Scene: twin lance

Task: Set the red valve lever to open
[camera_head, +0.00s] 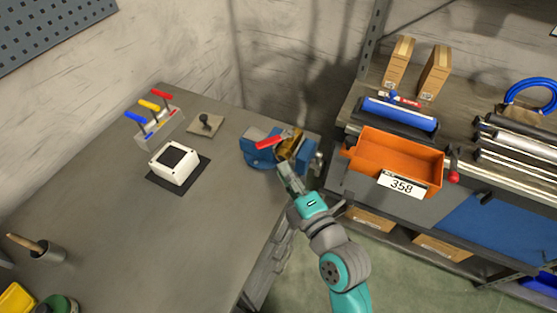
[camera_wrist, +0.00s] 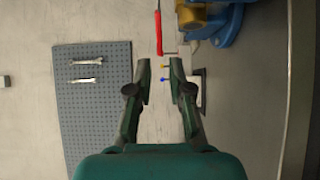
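The red valve lever (camera_head: 268,143) sticks out to the left from a brass valve (camera_head: 291,141) held in a blue vise (camera_head: 262,158) at the bench's right end. In the wrist view the red lever (camera_wrist: 158,33) lies just beyond the fingertips, roughly in line with the gap. The brass valve (camera_wrist: 191,17) and vise (camera_wrist: 224,25) are at its upper right. My gripper (camera_wrist: 160,62) is open and empty. In the head view my gripper (camera_head: 286,178) is just in front of the vise; I cannot tell whether it touches anything.
A stand (camera_head: 160,128) with red, yellow and blue levers is at the back left. An orange bin (camera_head: 400,150) stands on the shelf at right. The bench middle (camera_head: 130,225) is clear.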

